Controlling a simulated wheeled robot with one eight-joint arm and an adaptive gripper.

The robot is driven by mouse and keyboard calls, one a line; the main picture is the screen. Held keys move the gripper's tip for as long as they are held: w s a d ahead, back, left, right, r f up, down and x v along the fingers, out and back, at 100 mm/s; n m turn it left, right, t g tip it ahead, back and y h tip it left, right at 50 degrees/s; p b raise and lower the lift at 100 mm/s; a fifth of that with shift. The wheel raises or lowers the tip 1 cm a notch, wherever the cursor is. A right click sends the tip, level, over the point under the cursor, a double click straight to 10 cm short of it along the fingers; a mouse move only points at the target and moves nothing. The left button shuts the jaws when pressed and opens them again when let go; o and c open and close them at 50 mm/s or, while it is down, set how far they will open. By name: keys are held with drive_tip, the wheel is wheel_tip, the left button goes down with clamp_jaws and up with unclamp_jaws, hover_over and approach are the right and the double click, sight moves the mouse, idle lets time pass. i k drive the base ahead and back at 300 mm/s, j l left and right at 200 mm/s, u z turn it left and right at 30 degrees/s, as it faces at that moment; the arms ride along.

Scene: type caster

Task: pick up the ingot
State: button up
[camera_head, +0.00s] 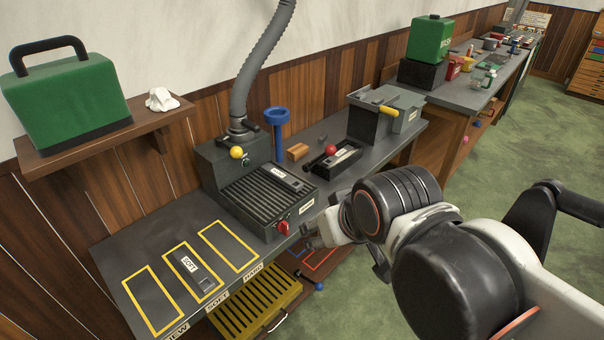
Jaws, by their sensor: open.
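A flat grey bar with a white label, which looks like an ingot (198,273), lies inside the middle yellow outline on the dark bench (158,238). A similar grey labelled bar (288,179) lies on the slatted top of the dark machine. I cannot tell which of them the task means. My gripper (310,238) is open, near the bench's front edge, just below and right of the machine's red knob. It is apart from both bars, and my arm partly hides the fingers. Nothing shows held in it.
The dark machine (243,207) with a grey hose stands mid-bench. Behind it are a blue stand (277,120), a brown block (297,151) and a black tray (350,160). A yellow slatted crate (255,305) sits below the bench. The outlines beside the middle one are empty.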

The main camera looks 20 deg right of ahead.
sight(285, 179)
drive_tip(key=i+j+z, duration=0.65)
drive_tip(key=j, duration=0.3)
drive_tip(key=i+l, duration=0.05)
drive_tip(key=i, duration=0.05)
